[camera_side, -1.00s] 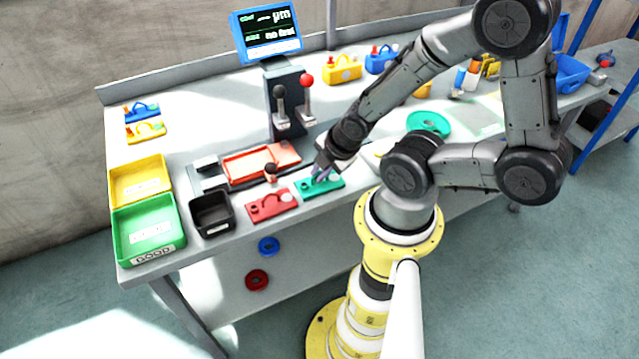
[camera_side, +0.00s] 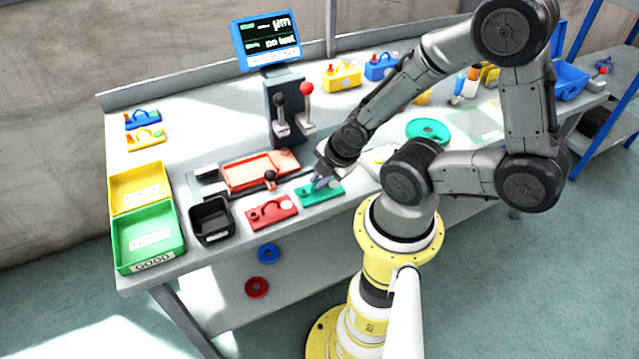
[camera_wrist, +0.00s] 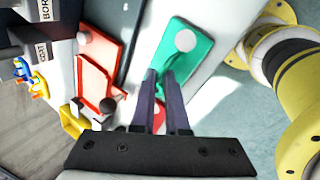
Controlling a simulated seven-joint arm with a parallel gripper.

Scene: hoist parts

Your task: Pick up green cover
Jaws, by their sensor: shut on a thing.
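The green cover (camera_side: 330,195) is a flat plate with a pale round spot, lying at the front edge of the bench, right of the red cover (camera_side: 272,212). It also shows in the wrist view (camera_wrist: 196,55), beyond my fingertips. The fingers hide part of that grip. The cover looks to be at bench level; I cannot tell any lift.
An orange-red tray fixture (camera_side: 250,172) with a dark knob lies just behind. A black bin (camera_side: 196,232), a green bin (camera_side: 122,262) and a yellow bin (camera_side: 114,200) stand at left. A lever stand with a screen (camera_side: 267,42) rises behind.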

